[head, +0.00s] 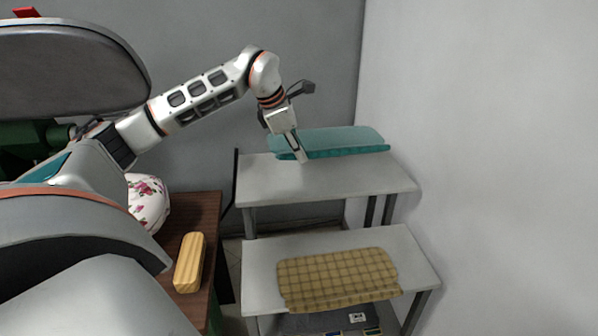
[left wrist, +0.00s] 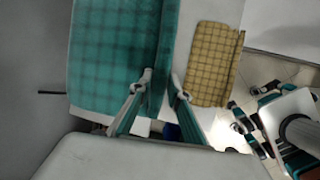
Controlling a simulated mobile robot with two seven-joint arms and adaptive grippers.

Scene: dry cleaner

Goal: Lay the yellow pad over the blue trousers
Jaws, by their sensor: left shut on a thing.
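The yellow pad (head: 337,276), with a checked pattern, lies flat on the lower, nearer white table. It also shows in the left wrist view (left wrist: 213,65). A teal checked pad (head: 335,140) is at the upper, farther white table, with its near edge folded over; it also shows in the left wrist view (left wrist: 105,55). My left gripper (head: 301,156) is shut on the folded edge of the teal pad. Its fingertips (left wrist: 162,80) sit either side of that edge. I cannot clearly make out blue trousers. My right gripper is out of view.
The upper table (head: 350,182) is bare in front of the teal pad. A ribbed wooden block (head: 190,264) and a floral item (head: 148,200) are on the brown table (head: 208,207) at left. A grey device (head: 318,322) is below the lower table (head: 263,252). A wall bounds the right.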

